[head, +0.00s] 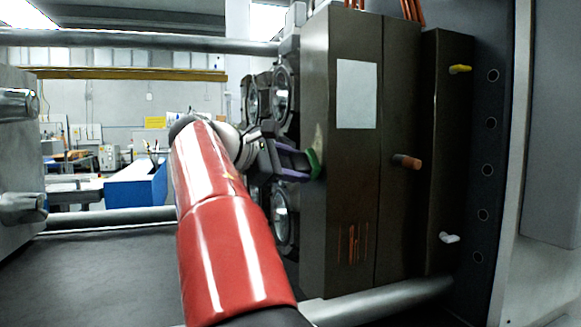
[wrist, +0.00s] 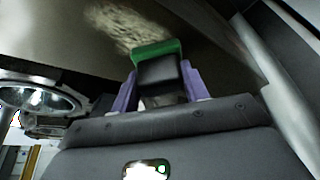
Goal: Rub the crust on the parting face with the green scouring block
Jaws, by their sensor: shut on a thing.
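The green scouring block (head: 315,163) is at the dark parting face (head: 316,215) of the mould. It also shows in the wrist view (wrist: 157,47), with a dark body behind its green pad. The crust is a pale, mottled tan patch (wrist: 122,27) on that face, just beyond and to the left of the pad; a bit of crust (head: 319,138) shows above the block in the head view. My gripper (wrist: 160,84) has purple fingers, shut on the block from both sides. The pad looks to be at the face, overlapping the patch's lower edge; firm contact cannot be told.
Round metal fittings (head: 281,85) stand left of the face, close to my wrist. Steel tie bars (head: 130,38) run across above and below. A white label (head: 356,94) and coloured pegs (head: 407,161) are on the mould's side. Open room lies to the left.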

